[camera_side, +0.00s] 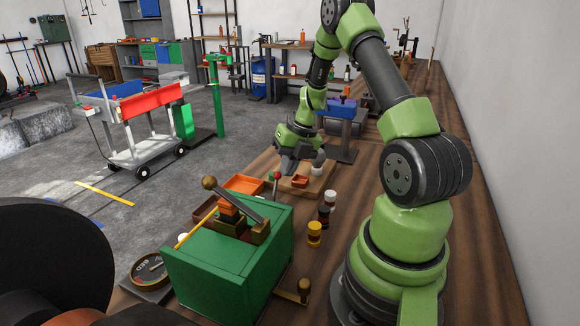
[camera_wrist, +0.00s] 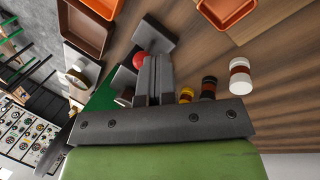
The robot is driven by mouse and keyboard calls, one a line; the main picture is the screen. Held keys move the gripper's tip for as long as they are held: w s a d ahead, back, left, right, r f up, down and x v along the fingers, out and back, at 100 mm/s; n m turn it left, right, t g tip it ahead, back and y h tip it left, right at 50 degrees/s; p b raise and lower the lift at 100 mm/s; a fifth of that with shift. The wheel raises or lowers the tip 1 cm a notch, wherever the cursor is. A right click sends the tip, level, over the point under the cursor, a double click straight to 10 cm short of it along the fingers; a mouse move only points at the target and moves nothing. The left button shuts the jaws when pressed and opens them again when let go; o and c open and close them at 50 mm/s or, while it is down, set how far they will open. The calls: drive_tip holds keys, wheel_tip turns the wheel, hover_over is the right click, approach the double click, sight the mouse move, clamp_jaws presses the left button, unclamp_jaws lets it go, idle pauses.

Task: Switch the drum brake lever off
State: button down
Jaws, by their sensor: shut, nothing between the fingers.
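A green box (camera_side: 225,262) stands on the wooden bench in the side view. On its top, a dark lever arm (camera_side: 240,204) with a brown ball knob (camera_side: 209,183) slants up to the left from a brass-coloured block. A thin upright lever with a red knob (camera_side: 277,175) stands at the box's far edge. I cannot tell which is the drum brake lever. My gripper (camera_side: 288,168) is shut and empty, beyond the box. In the wrist view, my closed fingers (camera_wrist: 153,62) appear beside a red ball (camera_wrist: 140,59); contact cannot be told.
A yellow jar (camera_side: 314,236), a black jar (camera_side: 323,214) and a white-and-red jar (camera_side: 330,198) stand right of the box. An orange tray (camera_side: 243,183) lies behind it. A crank handle (camera_side: 303,287) sticks out at its right. A round gauge (camera_side: 150,271) lies left.

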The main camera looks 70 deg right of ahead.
sight(276, 176)
drive_tip(key=a+h, duration=0.1)
drive_tip(key=a+r+h, duration=0.1)
drive_tip(key=a, duration=0.1)
drive_tip(key=shift+a, duration=0.3)
drive_tip(key=shift+s+a, duration=0.1)
drive_tip(key=shift+a, duration=0.2)
drive_tip(key=shift+s+a+f+g+h, duration=0.15)
drive_tip(key=shift+a+g+h, duration=0.15)
drive_tip(key=shift+h, duration=0.4)
drive_tip(key=h, duration=0.1)
drive_tip(key=a+h, duration=0.1)
drive_tip(key=shift+w+a+n+h, duration=0.25)
drive_tip(key=shift+w+n+h, duration=0.05)
drive_tip(key=shift+n, duration=0.1)
drive_tip(key=shift+r, duration=0.9)
